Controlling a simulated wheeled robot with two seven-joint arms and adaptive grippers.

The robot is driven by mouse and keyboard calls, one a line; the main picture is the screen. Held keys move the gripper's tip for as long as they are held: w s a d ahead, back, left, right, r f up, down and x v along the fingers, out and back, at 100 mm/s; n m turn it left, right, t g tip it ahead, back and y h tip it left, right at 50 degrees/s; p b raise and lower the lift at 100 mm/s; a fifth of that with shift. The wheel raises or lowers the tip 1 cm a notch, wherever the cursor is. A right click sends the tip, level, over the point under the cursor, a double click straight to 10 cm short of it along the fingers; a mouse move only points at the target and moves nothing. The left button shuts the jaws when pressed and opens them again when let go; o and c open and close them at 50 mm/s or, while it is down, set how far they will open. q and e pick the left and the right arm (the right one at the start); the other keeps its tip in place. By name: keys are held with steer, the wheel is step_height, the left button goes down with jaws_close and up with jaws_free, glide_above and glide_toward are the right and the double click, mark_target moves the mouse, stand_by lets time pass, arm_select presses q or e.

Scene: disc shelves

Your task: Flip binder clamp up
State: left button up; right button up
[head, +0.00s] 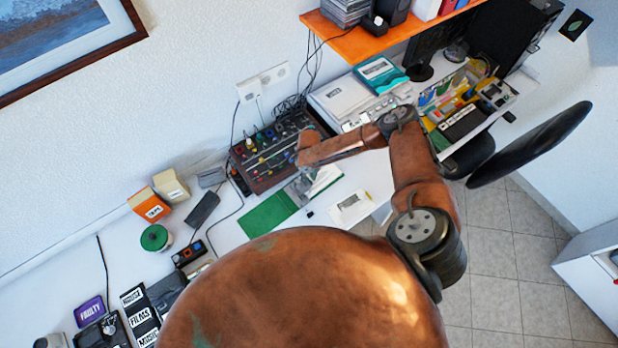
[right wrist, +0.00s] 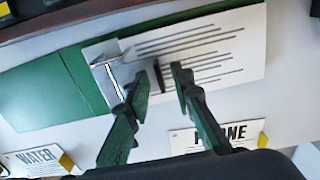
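The open green binder (head: 268,216) lies on the white desk below the black mixer. It also shows in the right wrist view (right wrist: 40,100), with a printed white sheet on its right part. The silver binder clamp (right wrist: 105,76) is at the left end of the sheet, partly covered by a finger. A short dark bar stands up near it, between the fingertips. My right gripper (right wrist: 160,78) is open over the clamp's right side, its two green fingers apart; contact cannot be told. In the head view it is small above the binder (head: 303,188). My left gripper is not in view.
The mixer (head: 270,150) with knobs and cables stands just behind the binder. A labelled card (head: 351,207) lies to its right. White boxes, a tray of tools and an orange shelf (head: 385,38) are at the right. Labelled boxes and a green spool (head: 155,238) are at the left.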

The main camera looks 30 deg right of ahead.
steer(key=shift+c, duration=0.5)
jaws_close()
